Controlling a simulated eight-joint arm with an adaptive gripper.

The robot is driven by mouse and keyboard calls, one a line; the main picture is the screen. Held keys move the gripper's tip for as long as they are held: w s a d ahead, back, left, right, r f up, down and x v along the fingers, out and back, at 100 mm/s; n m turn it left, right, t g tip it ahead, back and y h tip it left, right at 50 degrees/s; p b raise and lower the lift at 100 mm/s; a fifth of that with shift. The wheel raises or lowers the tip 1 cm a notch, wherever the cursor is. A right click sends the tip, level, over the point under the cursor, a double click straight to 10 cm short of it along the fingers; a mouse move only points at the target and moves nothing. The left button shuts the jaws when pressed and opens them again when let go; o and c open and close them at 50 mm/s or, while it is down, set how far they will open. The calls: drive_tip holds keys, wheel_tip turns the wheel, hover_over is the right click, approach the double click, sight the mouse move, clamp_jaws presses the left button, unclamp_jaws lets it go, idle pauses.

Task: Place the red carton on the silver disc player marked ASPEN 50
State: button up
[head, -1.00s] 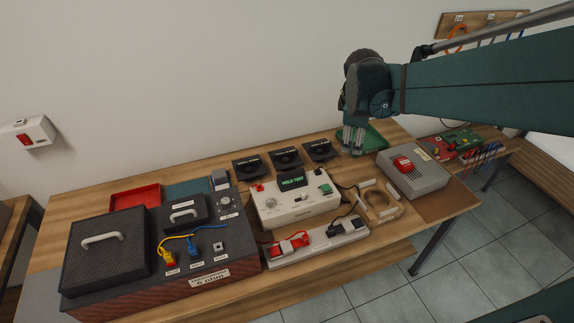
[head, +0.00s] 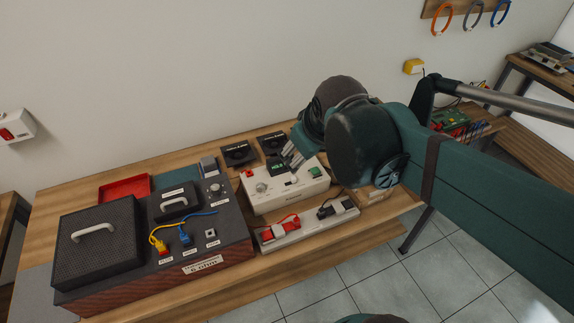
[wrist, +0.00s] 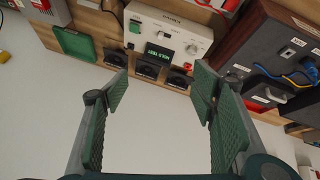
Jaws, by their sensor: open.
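My gripper (wrist: 161,88) is open and empty, with its two green-padded fingers wide apart. In the head view its fingertips (head: 292,156) are over the back of the white instrument, near its dark screen. A grey box (wrist: 55,14) is partly in view at the top left of the wrist view, with a small red block (wrist: 40,4) on it cut by the edge. My arm hides both in the head view. I cannot read ASPEN 50 anywhere, nor tell if this block is the red carton.
The white instrument (head: 285,193) stands mid-bench. A dark cabinet (head: 150,250) with cables is left of it, and a power strip (head: 307,227) in front. A red tray (head: 124,188) is at the back left; a green tray (wrist: 76,43) shows in the wrist view.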

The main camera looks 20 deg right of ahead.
drive_tip(key=s+a+f+m+t+y, duration=0.1)
drive_tip(key=s+a+m, duration=0.2)
drive_tip(key=s+a, duration=0.2)
drive_tip(key=shift+s+a+f, duration=0.25)
drive_tip(key=shift+a+f, duration=0.05)
drive_tip(key=shift+a, duration=0.1)
idle(1.0)
